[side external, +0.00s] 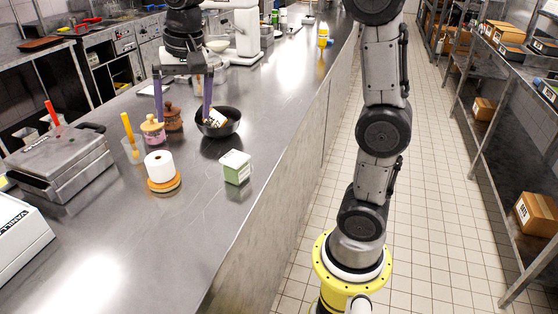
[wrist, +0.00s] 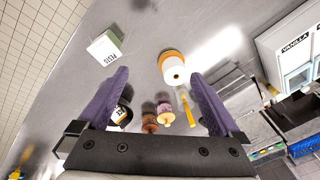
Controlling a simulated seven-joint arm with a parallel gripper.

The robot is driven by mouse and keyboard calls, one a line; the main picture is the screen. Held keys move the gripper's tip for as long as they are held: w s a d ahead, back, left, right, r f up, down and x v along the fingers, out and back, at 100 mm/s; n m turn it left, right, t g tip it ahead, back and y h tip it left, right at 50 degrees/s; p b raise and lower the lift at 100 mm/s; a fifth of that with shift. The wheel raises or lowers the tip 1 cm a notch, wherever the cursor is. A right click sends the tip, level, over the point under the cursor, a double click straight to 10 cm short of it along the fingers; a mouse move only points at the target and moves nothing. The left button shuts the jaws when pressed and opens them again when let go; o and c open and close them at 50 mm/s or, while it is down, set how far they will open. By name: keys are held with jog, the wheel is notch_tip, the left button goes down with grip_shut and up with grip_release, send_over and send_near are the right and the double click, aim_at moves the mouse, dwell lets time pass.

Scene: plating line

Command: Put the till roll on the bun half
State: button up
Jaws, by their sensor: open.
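The till roll (side external: 159,165), a white upright cylinder, rests on the bun half (side external: 164,185), an orange-tan disc on the steel counter. In the wrist view the till roll (wrist: 174,74) shows its end with a dark centre hole, and an edge of the bun half (wrist: 168,52) shows behind it. My gripper (side external: 183,120) has two purple fingers spread wide and empty. It is above the counter, beyond the roll in the side view and apart from it. In the wrist view the roll appears between and past the fingertips (wrist: 159,74).
A black bowl (side external: 232,127) with a labelled item inside is close to my right finger. A pink jar (side external: 153,135) and a brown jar (side external: 173,123) stand by the fingers. A green-white pesto box (side external: 236,168) and a cup with a yellow stick (side external: 131,148) flank the roll.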

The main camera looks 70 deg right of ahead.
jog(key=s+a+f+n+t, duration=0.1)
jog(key=s+f+n, duration=0.2)
jog(key=s, duration=0.7)
jog(key=s+a+f+n+t, duration=0.1)
jog(key=s+f+n, duration=0.3)
jog(key=s, duration=0.7)
jog(key=n+t, duration=0.1)
jog(key=n, duration=0.1)
jog(key=shift+s+a+n, duration=0.2)
jog(key=shift+a+n, duration=0.05)
jog(key=shift+n, duration=0.05)
